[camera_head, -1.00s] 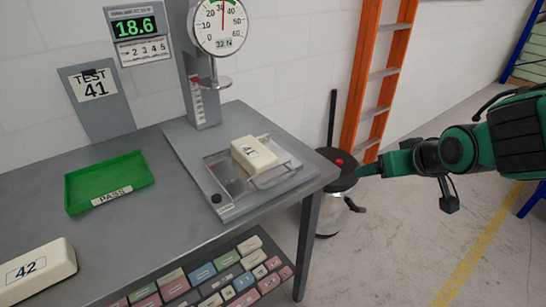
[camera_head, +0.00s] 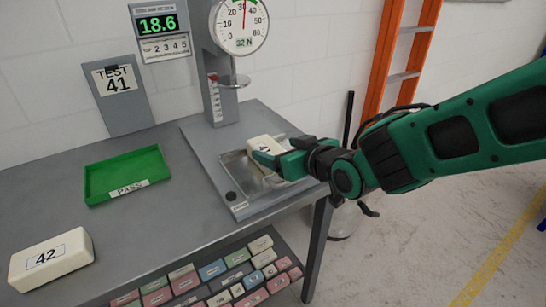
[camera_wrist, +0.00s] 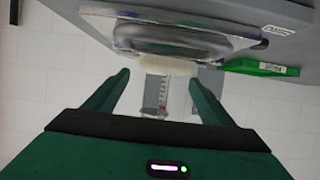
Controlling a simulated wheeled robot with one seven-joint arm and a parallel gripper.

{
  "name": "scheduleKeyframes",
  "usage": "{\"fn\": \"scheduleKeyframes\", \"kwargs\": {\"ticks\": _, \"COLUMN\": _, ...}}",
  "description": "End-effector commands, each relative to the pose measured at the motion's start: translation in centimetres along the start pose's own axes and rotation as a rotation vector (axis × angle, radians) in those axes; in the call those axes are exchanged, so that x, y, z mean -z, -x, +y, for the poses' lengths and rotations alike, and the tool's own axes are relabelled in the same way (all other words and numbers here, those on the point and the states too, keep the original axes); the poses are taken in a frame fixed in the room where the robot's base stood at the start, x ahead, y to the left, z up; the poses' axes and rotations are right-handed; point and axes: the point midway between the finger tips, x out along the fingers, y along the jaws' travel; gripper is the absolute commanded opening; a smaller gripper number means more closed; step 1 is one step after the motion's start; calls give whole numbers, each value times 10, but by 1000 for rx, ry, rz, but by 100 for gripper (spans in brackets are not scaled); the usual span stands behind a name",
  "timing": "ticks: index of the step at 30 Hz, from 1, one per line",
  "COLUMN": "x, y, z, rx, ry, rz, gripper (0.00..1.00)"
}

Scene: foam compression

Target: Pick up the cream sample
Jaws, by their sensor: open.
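A cream block (camera_head: 261,145) marked 41 lies on the clear tray on the plate of the compression tester (camera_head: 215,165). My gripper (camera_head: 276,163) is open at the right, near side of this block and partly hides it. In the wrist view, the open fingers (camera_wrist: 160,80) point toward the cream block (camera_wrist: 170,67), whose edge shows between and beyond them. I cannot tell whether either finger touches it. A second cream block (camera_head: 50,262), marked 42, lies on the table at the front left, away from my gripper.
A green PASS tray (camera_head: 127,173) sits empty on the table. The round press foot (camera_head: 234,79) hangs above the tester's plate, under the dial (camera_head: 240,24). Several coloured blocks (camera_head: 240,272) fill a lower shelf. The table between tray and block 42 is clear.

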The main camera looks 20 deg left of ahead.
Motion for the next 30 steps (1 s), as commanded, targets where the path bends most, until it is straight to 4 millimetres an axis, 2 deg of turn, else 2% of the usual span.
{"fn": "scheduleKeyframes", "kwargs": {"ticks": 8, "x": -1, "y": -16, "z": -1, "rx": 1, "ry": 1, "rz": -1, "gripper": 77}}
{"fn": "scheduleKeyframes", "kwargs": {"ticks": 18, "x": -2, "y": -56, "z": -3, "rx": -1, "ry": 1, "rz": -1, "gripper": 77}}
{"fn": "scheduleKeyframes", "kwargs": {"ticks": 28, "x": -2, "y": -61, "z": -3, "rx": 0, "ry": 0, "rz": 0, "gripper": 77}}
{"fn": "scheduleKeyframes", "kwargs": {"ticks": 29, "x": -2, "y": -61, "z": -3, "rx": 0, "ry": 0, "rz": 0, "gripper": 72}}
{"fn": "scheduleKeyframes", "kwargs": {"ticks": 30, "x": -2, "y": -61, "z": -3, "rx": 0, "ry": 0, "rz": 0, "gripper": 62}}
